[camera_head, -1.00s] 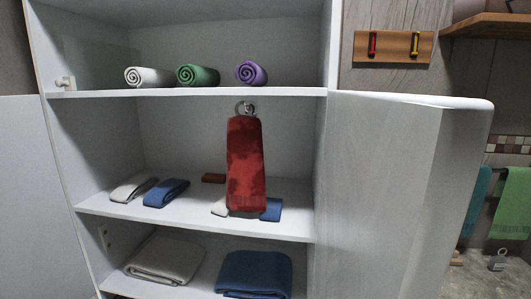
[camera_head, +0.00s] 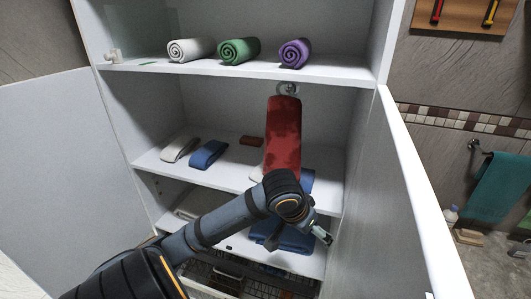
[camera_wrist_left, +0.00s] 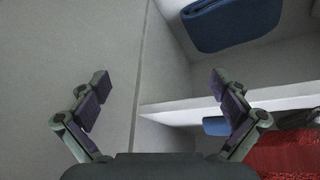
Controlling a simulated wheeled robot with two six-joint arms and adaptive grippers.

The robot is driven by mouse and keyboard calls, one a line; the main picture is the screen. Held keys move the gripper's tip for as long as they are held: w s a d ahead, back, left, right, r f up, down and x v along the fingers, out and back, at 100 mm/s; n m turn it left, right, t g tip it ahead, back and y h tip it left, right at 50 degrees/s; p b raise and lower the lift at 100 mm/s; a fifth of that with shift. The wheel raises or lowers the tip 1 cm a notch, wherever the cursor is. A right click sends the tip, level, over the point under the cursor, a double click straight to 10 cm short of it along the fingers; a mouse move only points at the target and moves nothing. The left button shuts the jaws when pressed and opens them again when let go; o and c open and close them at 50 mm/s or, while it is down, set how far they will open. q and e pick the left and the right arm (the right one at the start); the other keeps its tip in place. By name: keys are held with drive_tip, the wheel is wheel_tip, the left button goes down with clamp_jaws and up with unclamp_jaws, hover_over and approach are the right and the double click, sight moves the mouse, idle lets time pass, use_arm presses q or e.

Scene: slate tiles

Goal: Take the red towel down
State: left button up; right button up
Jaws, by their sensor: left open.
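The red towel (camera_head: 284,130) hangs from a round metal ring (camera_head: 288,88) under the cabinet's top shelf. Its lower end is hidden behind my left arm in the head view. My left gripper (camera_head: 322,236) is below and to the right of the towel, in front of the cabinet. In the left wrist view my left gripper (camera_wrist_left: 160,80) is open with nothing between its fingers. The red towel shows at the lower right there (camera_wrist_left: 288,155), outside the fingers. My right gripper is not in view.
Rolled white, green and purple towels (camera_head: 295,52) stand on the top shelf. Open cabinet doors stand left (camera_head: 60,170) and right (camera_head: 400,190). A teal towel (camera_head: 497,185) hangs at the right wall.

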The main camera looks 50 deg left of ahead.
sight(282, 139)
use_arm(q)
drive_tip(key=s+a+r+n+y, duration=0.2)
drive_tip(key=s+a+r+n, duration=0.15)
drive_tip(key=r, duration=0.75)
drive_tip(key=s+a+r+n+y, duration=0.1)
drive_tip(key=s+a+r+n, duration=0.3)
drive_tip(key=r, duration=0.7)
drive_tip(key=w+a+p, duration=0.2)
drive_tip(key=w+p, duration=0.1)
drive_tip(key=w+a+m+p, duration=0.1)
drive_tip(key=w+a+p, duration=0.1)
drive_tip(key=w+p, duration=0.2)
drive_tip(key=w+a+m+p, duration=0.1)
drive_tip(key=w+a+p, duration=0.2)
drive_tip(key=w, duration=0.1)
drive_tip(key=shift+w, duration=0.2)
drive_tip(key=x, duration=0.4)
drive_tip(key=shift+s+a+f, duration=0.1)
drive_tip(key=shift+f, duration=0.35)
drive_tip(key=shift+a+f+p, duration=0.1)
drive_tip(key=shift+f+p, duration=0.2)
drive_tip(key=shift+f, duration=0.05)
drive_tip(key=shift+c, duration=0.3)
drive_tip(key=c, duration=1.3)
drive_tip(key=shift+r, duration=0.15)
drive_tip(key=shift+c, duration=0.2)
